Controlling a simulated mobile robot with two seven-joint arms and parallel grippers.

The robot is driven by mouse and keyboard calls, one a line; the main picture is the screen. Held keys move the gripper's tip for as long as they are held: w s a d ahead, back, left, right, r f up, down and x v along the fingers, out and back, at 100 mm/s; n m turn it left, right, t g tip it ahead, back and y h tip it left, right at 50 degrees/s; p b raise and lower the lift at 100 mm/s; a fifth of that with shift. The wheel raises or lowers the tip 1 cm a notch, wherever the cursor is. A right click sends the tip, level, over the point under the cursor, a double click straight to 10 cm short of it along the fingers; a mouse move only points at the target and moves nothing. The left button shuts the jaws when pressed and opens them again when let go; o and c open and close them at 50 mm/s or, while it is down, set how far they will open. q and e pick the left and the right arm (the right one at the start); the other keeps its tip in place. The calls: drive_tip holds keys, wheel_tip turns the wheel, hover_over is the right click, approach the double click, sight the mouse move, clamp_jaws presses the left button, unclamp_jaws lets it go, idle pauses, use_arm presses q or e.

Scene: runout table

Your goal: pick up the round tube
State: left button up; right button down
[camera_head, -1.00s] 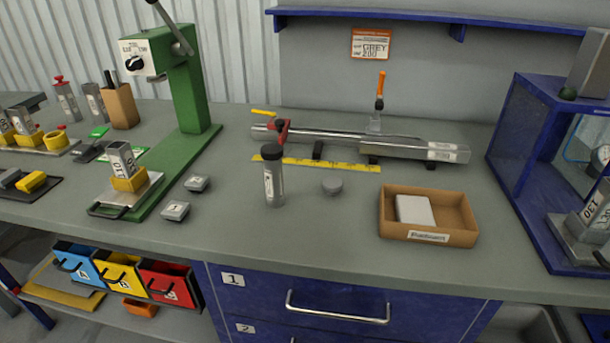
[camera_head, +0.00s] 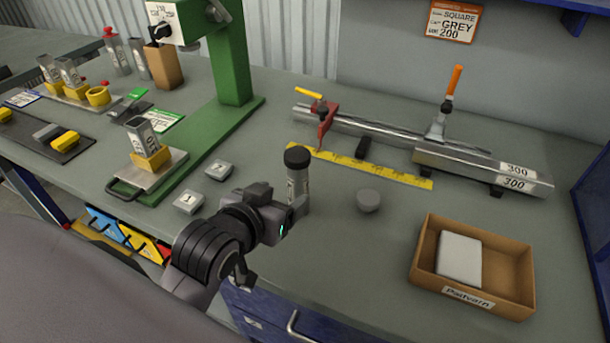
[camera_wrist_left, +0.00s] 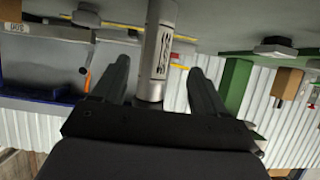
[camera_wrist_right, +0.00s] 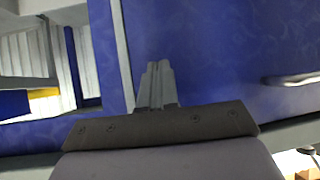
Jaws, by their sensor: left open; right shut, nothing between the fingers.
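The round tube (camera_head: 298,184) stands upright on the bench, a clear-grey cylinder with a black cap and a printed label. My left gripper (camera_head: 290,210) is at its lower part in the head view and hides its foot. In the left wrist view, which is upside down, the tube (camera_wrist_left: 158,45) lies between the two spread fingers (camera_wrist_left: 158,70), with a gap seen on each side. The left gripper is open. My right gripper (camera_wrist_right: 157,75) is shut and empty in the right wrist view, in front of a blue drawer front.
A grey round lid (camera_head: 368,201) lies right of the tube. A cardboard tray (camera_head: 425,262) holds a pale block. Behind runs a yellow ruler (camera_head: 350,166) with a clamped metal bar fixture (camera_head: 480,168). Small weights (camera_head: 219,170) and the green press (camera_head: 232,60) stand left.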

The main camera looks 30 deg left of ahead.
sight(293, 187)
use_arm(q)
drive_tip(key=x, duration=0.3)
drive_tip(key=r+x, duration=0.1)
drive_tip(key=x, duration=0.1)
drive_tip(key=shift+w+d+p, duration=0.2)
drive_tip(key=shift+w+p, duration=0.2)
drive_tip(key=shift+w, duration=0.2)
drive_tip(key=shift+w+f, duration=0.25)
drive_tip(key=shift+w, duration=0.1)
clamp_jaws()
